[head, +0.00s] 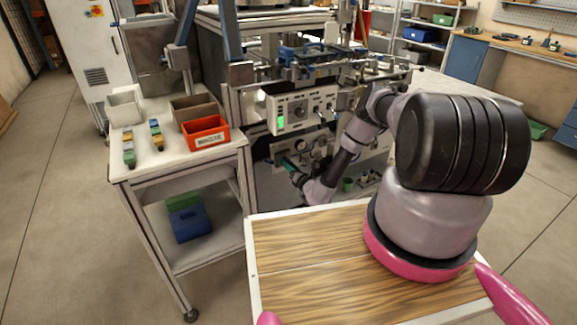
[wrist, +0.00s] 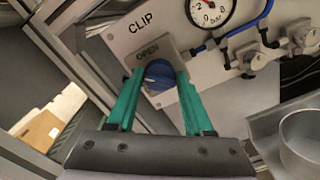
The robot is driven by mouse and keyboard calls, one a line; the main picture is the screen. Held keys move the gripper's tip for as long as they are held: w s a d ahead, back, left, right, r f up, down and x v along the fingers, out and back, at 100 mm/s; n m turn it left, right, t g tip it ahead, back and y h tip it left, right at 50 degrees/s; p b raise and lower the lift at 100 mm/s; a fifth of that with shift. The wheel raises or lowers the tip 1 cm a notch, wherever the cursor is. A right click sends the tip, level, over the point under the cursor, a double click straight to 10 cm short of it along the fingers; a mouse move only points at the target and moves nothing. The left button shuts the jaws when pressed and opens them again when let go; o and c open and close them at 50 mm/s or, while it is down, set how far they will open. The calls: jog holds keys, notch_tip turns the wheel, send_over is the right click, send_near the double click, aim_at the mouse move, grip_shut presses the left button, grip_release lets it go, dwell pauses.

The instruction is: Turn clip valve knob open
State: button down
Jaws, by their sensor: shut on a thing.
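The clip valve knob (wrist: 160,78) is blue and sits on a grey panel under the words CLIP and OPEN. My gripper (wrist: 159,84) has its two green fingers on either side of the knob, shut on it. The fingers hide part of the knob, and I cannot tell its turn angle. In the head view my gripper (head: 287,163) reaches the lower panel (head: 279,150) of the machine; the knob is hidden there.
A pressure gauge (wrist: 211,10) and blue tubes with fittings are right of the knob. A grey round cup (wrist: 301,140) stands at the lower right of the wrist view. A side table (head: 180,165) holds an orange bin (head: 205,133). Metal frame bars run left of the knob.

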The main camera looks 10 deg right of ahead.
jog(key=shift+d+f+m, duration=0.1)
jog(key=shift+f+m, duration=0.05)
jog(key=shift+m, duration=4.25)
jog(key=shift+c, duration=1.5)
grip_release()
jog(key=v, duration=1.1)
jog(key=shift+w, duration=0.1)
